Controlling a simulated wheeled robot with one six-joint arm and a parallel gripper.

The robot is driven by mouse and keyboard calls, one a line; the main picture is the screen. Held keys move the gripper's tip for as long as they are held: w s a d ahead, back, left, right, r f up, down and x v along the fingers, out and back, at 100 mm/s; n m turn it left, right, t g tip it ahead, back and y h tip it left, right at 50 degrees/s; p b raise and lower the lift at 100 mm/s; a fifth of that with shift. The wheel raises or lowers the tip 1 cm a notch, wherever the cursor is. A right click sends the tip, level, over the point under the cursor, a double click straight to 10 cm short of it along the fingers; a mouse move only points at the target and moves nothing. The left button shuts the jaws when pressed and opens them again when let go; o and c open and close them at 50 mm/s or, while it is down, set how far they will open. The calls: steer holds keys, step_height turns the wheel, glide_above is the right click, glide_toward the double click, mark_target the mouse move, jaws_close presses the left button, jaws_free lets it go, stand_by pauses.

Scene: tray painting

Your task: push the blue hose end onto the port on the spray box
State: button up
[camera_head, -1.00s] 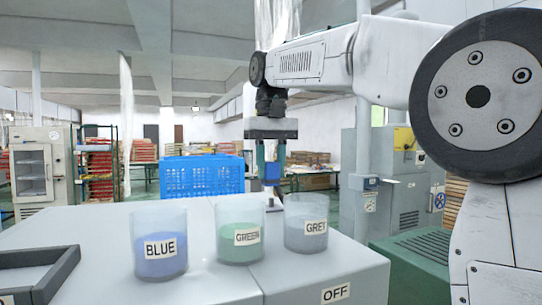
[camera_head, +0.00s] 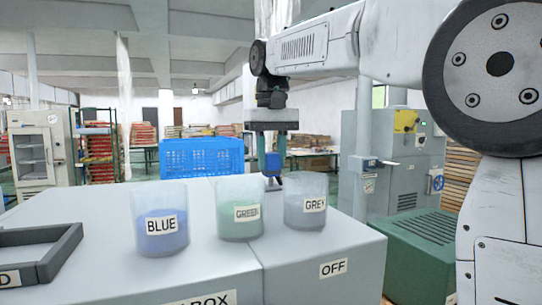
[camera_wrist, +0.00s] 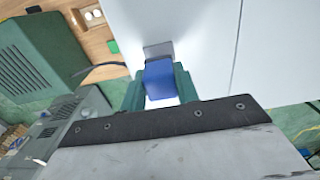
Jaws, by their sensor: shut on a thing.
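The blue hose end (camera_head: 272,161) is held between the two green fingers of my gripper (camera_head: 271,168), above the far edge of the white spray box (camera_head: 330,245). It also shows in the wrist view (camera_wrist: 159,80), gripped between the fingers. A grey fitting that looks like the port (camera_wrist: 158,50) sits at the box's edge, right by the hose end in that view. In the head view a small grey-blue part (camera_head: 272,184) shows below the hose end. Whether hose end and port touch, I cannot tell.
Cups labelled BLUE (camera_head: 161,240), GREEN (camera_head: 240,226) and GREY (camera_head: 305,212) stand on the box, the grey one close to my gripper. A dark tray frame (camera_head: 62,260) lies at left. A green machine (camera_head: 425,245) stands right. A blue crate (camera_head: 203,157) is behind.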

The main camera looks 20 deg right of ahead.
steer(key=shift+f, duration=1.1)
stand_by(1.1)
steer(key=o, duration=1.5)
steer(key=shift+r, duration=3)
step_height(320, 180, up, 7)
steer(key=shift+f, duration=0.1)
steer(key=shift+s+r, duration=0.1)
steer(key=shift+r, duration=0.4)
